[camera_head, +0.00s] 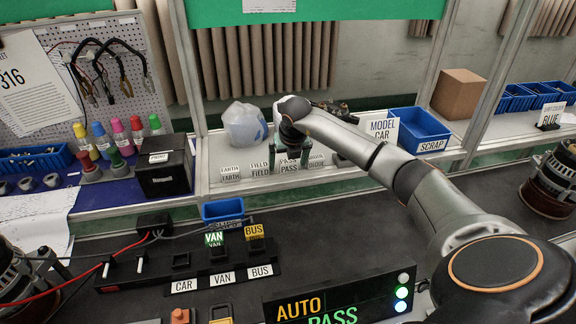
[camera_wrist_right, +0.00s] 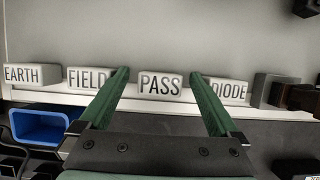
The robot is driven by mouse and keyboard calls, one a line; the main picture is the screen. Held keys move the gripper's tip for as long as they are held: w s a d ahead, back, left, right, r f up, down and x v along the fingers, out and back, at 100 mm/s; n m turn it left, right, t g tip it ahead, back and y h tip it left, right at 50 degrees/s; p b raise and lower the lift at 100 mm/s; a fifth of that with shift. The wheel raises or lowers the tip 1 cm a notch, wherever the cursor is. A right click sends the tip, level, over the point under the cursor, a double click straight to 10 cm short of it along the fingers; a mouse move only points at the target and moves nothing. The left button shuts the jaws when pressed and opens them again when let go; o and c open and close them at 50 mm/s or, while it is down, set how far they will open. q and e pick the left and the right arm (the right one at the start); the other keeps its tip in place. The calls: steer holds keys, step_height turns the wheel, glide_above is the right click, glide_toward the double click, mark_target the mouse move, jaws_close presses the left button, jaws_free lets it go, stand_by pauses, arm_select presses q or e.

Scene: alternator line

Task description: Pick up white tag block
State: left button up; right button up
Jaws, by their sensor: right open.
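White tag blocks stand in a row on the light shelf. They read EARTH (camera_wrist_right: 32,73), FIELD (camera_wrist_right: 88,78), PASS (camera_wrist_right: 161,86) and DIODE (camera_wrist_right: 229,91) in the right wrist view. The PASS block also shows in the head view (camera_head: 289,168), below my right gripper (camera_head: 291,152). In the wrist view the right gripper (camera_wrist_right: 160,78) is open, with its green fingers to either side of the PASS block and no finger visibly pressed on it. The fingers partly cover the edges of the FIELD and DIODE blocks. My left gripper is out of view.
A blue SCRAP bin (camera_head: 419,132) and a clear bag (camera_head: 244,124) stand on the shelf. A small blue bin (camera_head: 222,210) and the CAR, VAN, BUS panel (camera_head: 218,268) lie in front.

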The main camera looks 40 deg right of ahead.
steer(key=shift+c, duration=0.2)
steer(key=c, duration=1.3)
steer(key=shift+c, duration=0.5)
steer(key=shift+r, duration=0.2)
